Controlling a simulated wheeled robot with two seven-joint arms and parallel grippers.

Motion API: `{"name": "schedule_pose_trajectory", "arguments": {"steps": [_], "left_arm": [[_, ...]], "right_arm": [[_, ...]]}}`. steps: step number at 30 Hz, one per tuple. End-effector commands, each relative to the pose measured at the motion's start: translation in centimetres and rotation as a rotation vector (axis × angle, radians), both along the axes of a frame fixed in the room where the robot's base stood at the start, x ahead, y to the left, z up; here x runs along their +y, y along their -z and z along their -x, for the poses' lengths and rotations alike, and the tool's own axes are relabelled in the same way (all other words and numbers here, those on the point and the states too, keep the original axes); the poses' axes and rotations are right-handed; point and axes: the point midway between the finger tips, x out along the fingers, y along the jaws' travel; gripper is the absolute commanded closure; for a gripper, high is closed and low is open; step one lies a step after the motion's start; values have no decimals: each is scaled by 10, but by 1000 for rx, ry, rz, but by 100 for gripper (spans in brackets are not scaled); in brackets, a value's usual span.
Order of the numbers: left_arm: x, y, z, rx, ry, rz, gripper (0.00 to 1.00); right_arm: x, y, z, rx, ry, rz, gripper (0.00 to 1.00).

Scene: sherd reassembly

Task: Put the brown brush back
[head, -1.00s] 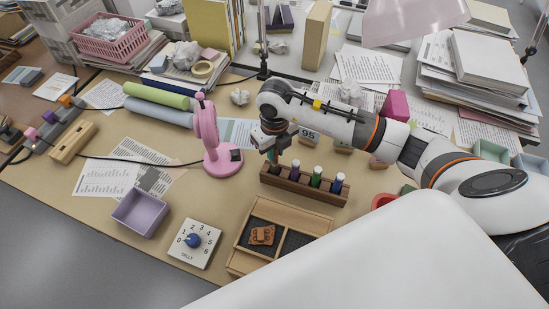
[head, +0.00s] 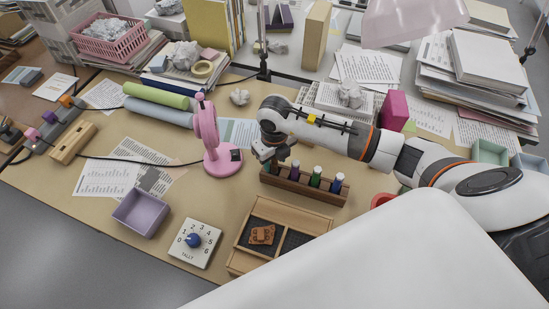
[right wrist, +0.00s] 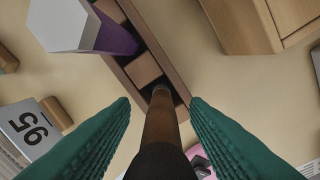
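The dark wooden rack (head: 300,190) stands at mid-table and holds several upright dark, green and blue-purple handled pieces. My right gripper (head: 268,160) is low over the rack's left end. In the right wrist view, its two green fingers (right wrist: 160,115) are spread, with a visible gap on each side of the brown brush (right wrist: 162,125). The brush stands between them, its far end reaching a slot of the rack (right wrist: 180,68). How deep it sits cannot be told. In the head view the brush is hidden by the gripper. My left gripper is not in view.
A pink lamp (head: 219,160) stands close left of my gripper. A wooden tray (head: 240,262) with a brown piece lies in front of the rack. A purple box (head: 141,214) and a tally dial (head: 196,243) are at front left.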

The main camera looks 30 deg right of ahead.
Motion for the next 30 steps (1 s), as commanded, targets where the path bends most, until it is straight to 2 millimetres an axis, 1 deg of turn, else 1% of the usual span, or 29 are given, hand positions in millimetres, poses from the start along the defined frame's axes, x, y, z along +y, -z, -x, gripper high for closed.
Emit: {"name": "schedule_pose_trajectory", "arguments": {"steps": [4,6,8,11,18,21,25,30], "left_arm": [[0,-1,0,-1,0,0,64],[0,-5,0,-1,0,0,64],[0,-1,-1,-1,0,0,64],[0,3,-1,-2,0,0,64],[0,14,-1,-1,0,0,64],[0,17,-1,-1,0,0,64],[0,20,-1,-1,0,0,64],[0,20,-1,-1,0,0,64]], "right_arm": [[0,-1,0,0,0,0,58],[0,-5,0,0,0,0,58],[0,-9,-1,-3,0,0,58],[0,-25,-1,-6,0,0,58],[1,-78,1,-7,-2,0,58],[1,-97,1,-6,0,0,58],[1,-113,2,-3,0,0,58],[1,-123,3,-1,1,0,58]]}}
